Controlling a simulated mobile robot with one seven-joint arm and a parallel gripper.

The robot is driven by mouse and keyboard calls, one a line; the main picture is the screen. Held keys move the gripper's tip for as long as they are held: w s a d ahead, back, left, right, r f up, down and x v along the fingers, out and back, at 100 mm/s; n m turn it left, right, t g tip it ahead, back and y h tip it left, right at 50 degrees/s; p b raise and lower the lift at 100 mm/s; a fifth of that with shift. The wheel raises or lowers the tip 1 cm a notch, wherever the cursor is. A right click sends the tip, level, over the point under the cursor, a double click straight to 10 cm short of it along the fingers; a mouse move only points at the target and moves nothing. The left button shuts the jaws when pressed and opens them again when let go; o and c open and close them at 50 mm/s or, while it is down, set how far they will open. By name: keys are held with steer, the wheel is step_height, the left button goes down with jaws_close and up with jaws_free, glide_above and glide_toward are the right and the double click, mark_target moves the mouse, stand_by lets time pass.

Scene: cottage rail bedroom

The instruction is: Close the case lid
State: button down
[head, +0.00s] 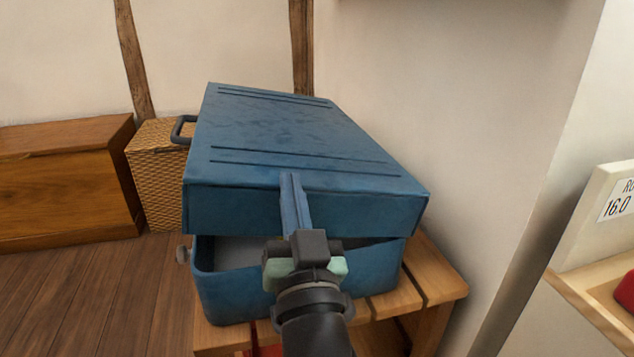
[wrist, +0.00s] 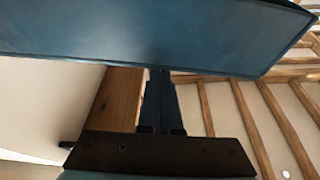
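The blue case stands on a slatted wooden bench, with its base (head: 228,292) below and its lid (head: 290,135) above. The lid is partly open: a gap shows at the near side, with the pale inside of the base visible. My gripper (head: 292,182) is in front of the case, its two fingers together and pointing at the lid's near edge. The fingers overlap the lid's near wall in the head view; whether they touch it I cannot tell. In the wrist view the lid (wrist: 150,35) fills the top, and the closed gripper (wrist: 161,80) reaches up to its edge.
The wooden bench (head: 441,290) stands close to the wall on the right. A wicker basket (head: 157,175) and a wooden chest (head: 60,185) stand behind to the left. Wooden floor (head: 95,295) is clear at left. A pale tray with a red thing is at far right.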

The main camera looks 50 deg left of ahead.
mark_target(273, 216)
steer(key=f+b, duration=0.1)
steer(key=s+f+n+b, duration=0.1)
steer(key=f+b, duration=0.1)
steer(key=shift+s+a+f+g, duration=0.25)
steer(key=shift+s+a+g, duration=0.05)
steer(key=shift+a+g, duration=0.1)
steer(key=shift+s+a+f+b, duration=0.1)
steer(key=shift+s+f+b, duration=0.25)
steer(key=shift+f+b, duration=0.45)
steer(key=shift+f, duration=0.1)
